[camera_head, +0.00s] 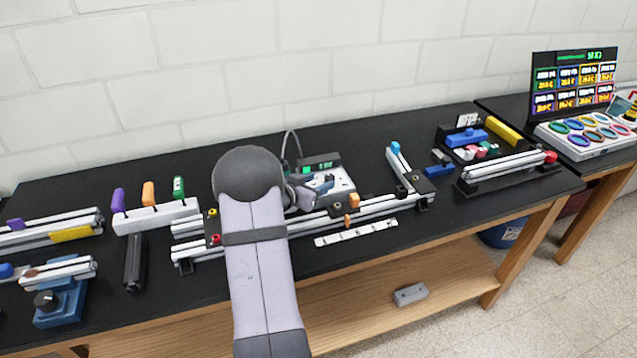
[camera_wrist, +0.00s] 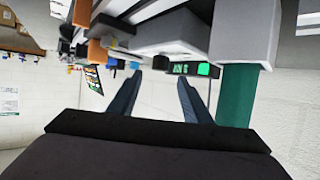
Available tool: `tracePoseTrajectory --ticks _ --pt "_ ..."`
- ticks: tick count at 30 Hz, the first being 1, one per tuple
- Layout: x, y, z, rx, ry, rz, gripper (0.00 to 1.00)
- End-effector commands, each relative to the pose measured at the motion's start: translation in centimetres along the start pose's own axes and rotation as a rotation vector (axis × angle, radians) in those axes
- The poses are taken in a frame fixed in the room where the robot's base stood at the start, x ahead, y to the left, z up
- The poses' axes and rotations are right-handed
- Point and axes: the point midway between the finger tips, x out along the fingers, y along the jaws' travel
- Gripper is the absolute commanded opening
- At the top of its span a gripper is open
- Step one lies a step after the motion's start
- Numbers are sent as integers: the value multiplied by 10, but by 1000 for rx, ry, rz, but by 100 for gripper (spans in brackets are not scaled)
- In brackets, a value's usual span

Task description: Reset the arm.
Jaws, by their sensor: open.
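My arm (camera_head: 255,260) reaches up from the bottom of the head view over the black bench. Its dark rounded joint hides part of the bench behind it. My gripper (camera_head: 318,184) is partly hidden beyond this joint, near a small device with a green display (camera_head: 322,163). In the wrist view my gripper (camera_wrist: 162,85) has its two dark fingers apart, with nothing between them. The green display (camera_wrist: 195,69) shows beyond the right finger there. The wrist picture looks tilted or upside down.
An aluminium extrusion frame (camera_head: 372,208) lies on the bench around my arm. A white block with colored handles (camera_head: 157,216) stands left. A white strip (camera_head: 356,232) lies in front.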

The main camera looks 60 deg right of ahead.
Motion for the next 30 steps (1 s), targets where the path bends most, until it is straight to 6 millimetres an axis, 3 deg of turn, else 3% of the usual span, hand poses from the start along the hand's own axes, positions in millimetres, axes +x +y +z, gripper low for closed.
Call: tracePoseTrajectory --ticks 13,17,23,25,30 --pt "-4 -1 -5 80 -3 -6 45" --pt "-16 -1 -16 265 -12 -18 45" --pt "-50 0 -38 706 -52 -59 45" --pt "-70 -14 -42 800 -95 -116 45" --pt "-126 -78 -23 670 -237 -313 45"
